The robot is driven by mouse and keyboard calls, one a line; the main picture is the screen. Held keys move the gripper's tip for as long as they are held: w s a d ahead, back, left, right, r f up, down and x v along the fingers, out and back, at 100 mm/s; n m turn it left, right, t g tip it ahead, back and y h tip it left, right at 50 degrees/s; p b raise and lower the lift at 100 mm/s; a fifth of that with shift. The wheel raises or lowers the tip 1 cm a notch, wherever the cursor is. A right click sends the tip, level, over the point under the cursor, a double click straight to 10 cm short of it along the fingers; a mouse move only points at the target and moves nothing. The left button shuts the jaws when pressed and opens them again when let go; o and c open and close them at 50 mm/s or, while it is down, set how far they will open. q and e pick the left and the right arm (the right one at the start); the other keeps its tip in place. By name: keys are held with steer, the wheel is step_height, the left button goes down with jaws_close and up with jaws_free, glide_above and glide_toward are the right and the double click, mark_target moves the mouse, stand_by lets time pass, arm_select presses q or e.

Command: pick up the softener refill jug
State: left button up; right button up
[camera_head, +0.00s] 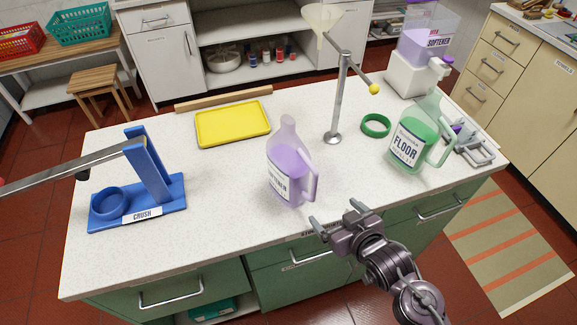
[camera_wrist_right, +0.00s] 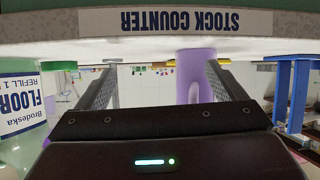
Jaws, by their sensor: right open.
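The softener refill jug (camera_head: 287,165), with purple liquid, a handle and a white label, stands upright near the middle of the speckled counter (camera_head: 230,200). My right gripper (camera_head: 332,217) is open and empty at the counter's front edge, in front of the jug and a little to its right, apart from it. In the right wrist view, which is upside down, the purple jug (camera_wrist_right: 195,72) shows between the open fingers, beyond their tips, with its handle toward the right finger. My left gripper is not in view.
A green floor cleaner jug (camera_head: 415,135) stands to the right. A blue crusher (camera_head: 140,185) with a long lever is at the left. A yellow tray (camera_head: 233,122), a funnel stand (camera_head: 340,95), a green ring (camera_head: 376,125) and a softener dispenser (camera_head: 412,70) stand behind.

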mark_target(303, 190)
steer(key=a+y, duration=0.1)
steer(key=a+n+t+y, duration=0.1)
steer(key=a+t+y, duration=0.1)
steer(key=shift+w+r+y, duration=0.25)
steer(key=shift+w+y, duration=0.05)
steer(key=shift+s+a+r+n+t+y, duration=0.2)
steer(key=shift+a+r+n+y, duration=0.1)
steer(key=shift+y, duration=0.3)
steer(key=shift+s+a+r+n+t+y, duration=0.1)
steer(key=shift+a+r+n+t+y, duration=0.15)
steer(key=shift+y, duration=0.35)
steer(key=shift+w+a, duration=0.2)
steer(key=shift+a, duration=0.05)
steer(key=p+x, duration=0.1)
steer(key=x, duration=0.1)
steer(key=p+x, duration=0.1)
steer(key=x, duration=0.1)
steer(key=p+x, duration=0.1)
steer(key=x, duration=0.1)
steer(key=shift+w+d+r, duration=0.1)
steer(key=shift+w+r, duration=0.15)
steer(key=shift+w, duration=0.05)
steer(key=shift+w+a+f, duration=0.15)
steer(key=shift+w+a, duration=0.15)
steer(key=c, duration=1.7)
steer(key=shift+r, duration=0.2)
steer(key=shift+c, duration=0.2)
